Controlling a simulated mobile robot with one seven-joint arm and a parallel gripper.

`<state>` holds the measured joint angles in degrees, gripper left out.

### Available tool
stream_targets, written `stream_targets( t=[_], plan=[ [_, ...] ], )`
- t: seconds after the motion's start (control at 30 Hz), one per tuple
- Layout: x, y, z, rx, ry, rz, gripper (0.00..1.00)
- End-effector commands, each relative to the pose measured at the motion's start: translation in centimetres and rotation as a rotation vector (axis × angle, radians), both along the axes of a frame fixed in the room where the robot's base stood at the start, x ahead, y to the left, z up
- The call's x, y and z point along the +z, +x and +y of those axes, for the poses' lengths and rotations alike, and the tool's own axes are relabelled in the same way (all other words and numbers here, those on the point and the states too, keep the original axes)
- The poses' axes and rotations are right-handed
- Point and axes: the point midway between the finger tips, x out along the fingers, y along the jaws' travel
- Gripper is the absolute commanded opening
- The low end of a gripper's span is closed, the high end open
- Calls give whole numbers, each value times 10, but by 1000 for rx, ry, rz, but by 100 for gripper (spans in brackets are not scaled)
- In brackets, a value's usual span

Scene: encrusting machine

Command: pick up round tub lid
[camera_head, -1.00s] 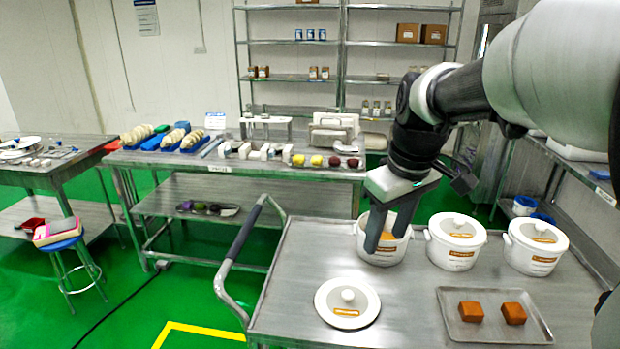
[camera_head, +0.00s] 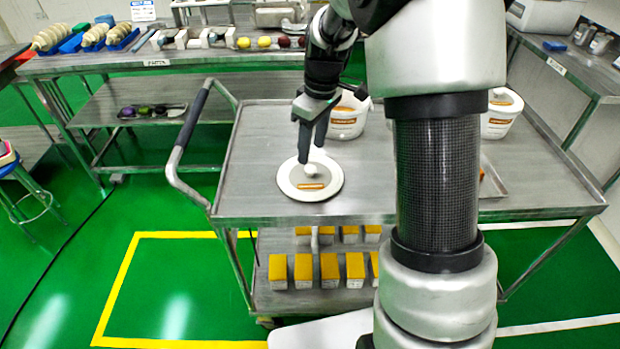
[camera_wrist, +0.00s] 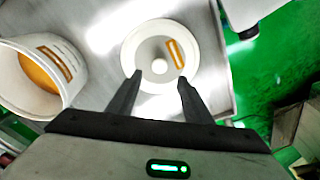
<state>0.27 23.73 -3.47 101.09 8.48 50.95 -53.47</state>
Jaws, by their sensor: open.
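The round tub lid (camera_head: 294,186) is white with a grey centre, a round knob and an orange label. It lies flat near the left end of the metal cart's top. In the wrist view the lid (camera_wrist: 201,60) sits just beyond my fingertips, with its knob (camera_wrist: 159,66) between their lines. My gripper (camera_head: 311,155) is open and points down over the lid, close above the knob; I cannot tell whether a finger touches it. It also shows in the wrist view (camera_wrist: 159,78) with both fingers apart and nothing between them.
An open white tub (camera_head: 345,122) with orange contents stands behind the lid. Another tub (camera_head: 500,116) and a metal tray (camera_head: 493,182) are to the right, partly behind my arm. Yellow-topped boxes (camera_head: 303,270) fill the cart's lower shelf. The cart handle (camera_head: 190,122) rises at the left.

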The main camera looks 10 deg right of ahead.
Motion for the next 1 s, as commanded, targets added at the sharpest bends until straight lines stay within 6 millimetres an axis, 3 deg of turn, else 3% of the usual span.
stream_targets(
  t=[0.27,0.57,0.8,0.83,1.0],
  plan=[
    [-18,0,1,1,0,1,46],
    [-59,2,1,0,-1,1,46],
    [-62,3,1,0,0,-1,46],
    [-62,3,1,0,0,-1,44],
    [-62,3,1,0,0,-1,15]
  ],
)
